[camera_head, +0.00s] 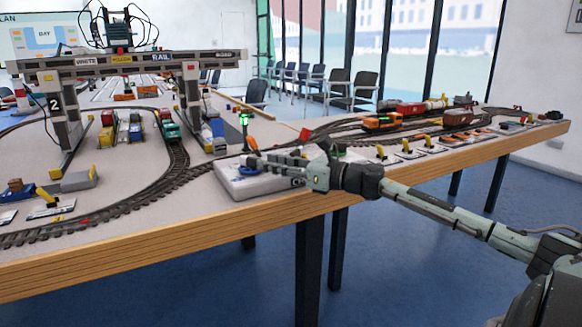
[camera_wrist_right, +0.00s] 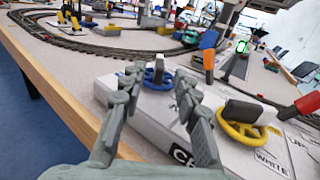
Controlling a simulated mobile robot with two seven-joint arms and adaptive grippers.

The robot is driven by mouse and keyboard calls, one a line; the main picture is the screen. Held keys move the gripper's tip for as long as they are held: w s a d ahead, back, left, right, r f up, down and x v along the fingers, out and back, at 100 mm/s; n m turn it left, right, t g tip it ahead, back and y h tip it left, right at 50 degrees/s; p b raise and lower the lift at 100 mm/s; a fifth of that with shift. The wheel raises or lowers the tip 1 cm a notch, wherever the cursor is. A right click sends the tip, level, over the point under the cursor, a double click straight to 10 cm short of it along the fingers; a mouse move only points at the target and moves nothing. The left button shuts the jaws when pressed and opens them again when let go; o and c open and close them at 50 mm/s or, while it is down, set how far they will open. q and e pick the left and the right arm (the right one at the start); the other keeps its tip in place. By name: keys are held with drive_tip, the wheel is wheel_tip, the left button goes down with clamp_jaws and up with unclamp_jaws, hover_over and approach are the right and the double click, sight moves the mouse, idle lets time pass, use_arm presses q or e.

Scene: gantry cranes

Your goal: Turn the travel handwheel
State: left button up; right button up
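A white control box (camera_head: 233,186) sits at the table's front edge, and its top fills the middle of the right wrist view (camera_wrist_right: 125,92). I cannot read which wheel is labelled travel. My right gripper (camera_head: 262,164) reaches over the box from the right. In the right wrist view its fingers (camera_wrist_right: 160,82) are spread, with the blue wheel between or just beyond their tips; contact is not clear. My left gripper is out of view.
An orange-handled lever (camera_wrist_right: 209,60) and a red-knobbed lever (camera_wrist_right: 306,103) stand up from the box beside the wheels. A green-lit signal (camera_head: 244,120) stands behind the box. The gantry crane (camera_head: 125,62) and model track (camera_head: 178,172) lie left. Small yellow levers (camera_head: 405,146) line the right front edge.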

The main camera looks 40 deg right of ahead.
drive_tip(key=shift+v, duration=2.4)
